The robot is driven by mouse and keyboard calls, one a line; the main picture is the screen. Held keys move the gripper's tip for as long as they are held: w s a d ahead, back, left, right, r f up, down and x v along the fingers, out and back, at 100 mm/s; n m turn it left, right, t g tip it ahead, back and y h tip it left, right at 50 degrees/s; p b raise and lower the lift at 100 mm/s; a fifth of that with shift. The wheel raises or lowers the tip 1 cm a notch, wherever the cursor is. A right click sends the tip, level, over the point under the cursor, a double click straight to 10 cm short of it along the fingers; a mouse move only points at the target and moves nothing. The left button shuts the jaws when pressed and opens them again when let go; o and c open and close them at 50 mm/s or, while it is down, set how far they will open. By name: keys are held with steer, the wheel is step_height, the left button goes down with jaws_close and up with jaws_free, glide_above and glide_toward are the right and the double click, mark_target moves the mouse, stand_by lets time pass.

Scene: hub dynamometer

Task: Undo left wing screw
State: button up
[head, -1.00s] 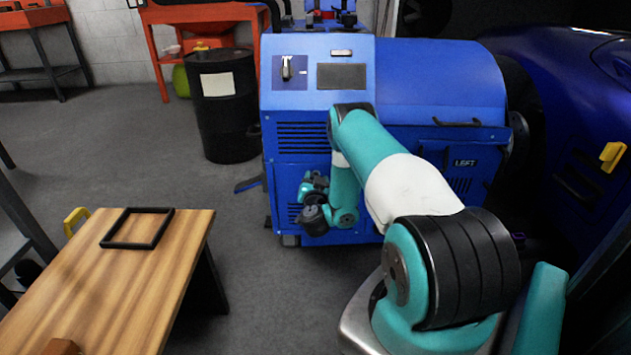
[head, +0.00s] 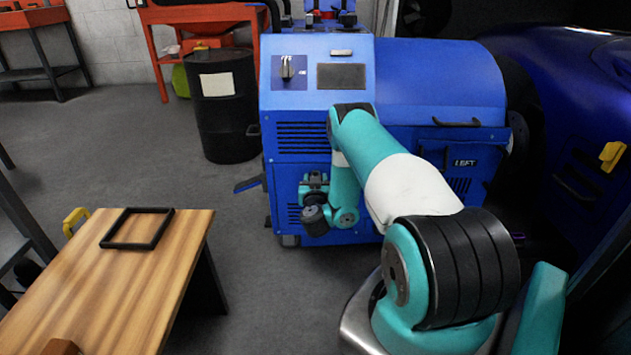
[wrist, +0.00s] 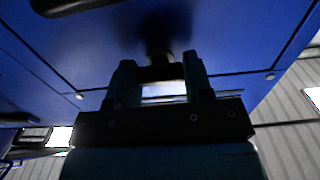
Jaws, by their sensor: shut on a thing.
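The blue dynamometer housing (head: 430,90) stands in front of me, with a LEFT label (head: 466,163) on its side. In the wrist view my gripper (wrist: 160,72) points up at a blue panel (wrist: 225,40). Its two teal fingers are closed on the sides of a small dark piece, the wing screw (wrist: 160,70), under the panel. The screw's shape is dim and partly hidden by the fingers. In the head view my wrist is low at the housing's front, and the fingertips cannot be made out there.
A wooden table (head: 150,275) with a black square frame (head: 137,229) stands at the left. A black drum (head: 222,110) is behind it. A blue car (head: 585,110) is close on the right. The floor between table and housing is clear.

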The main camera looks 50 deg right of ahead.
steer(key=o, duration=0.9)
steer(key=shift+s+a+r+p, duration=0.15)
steer(key=shift+s+a+p, duration=0.25)
steer(key=shift+p, duration=0.5)
steer(key=shift+p+v, duration=8.1)
steer(key=shift+p, duration=3.7)
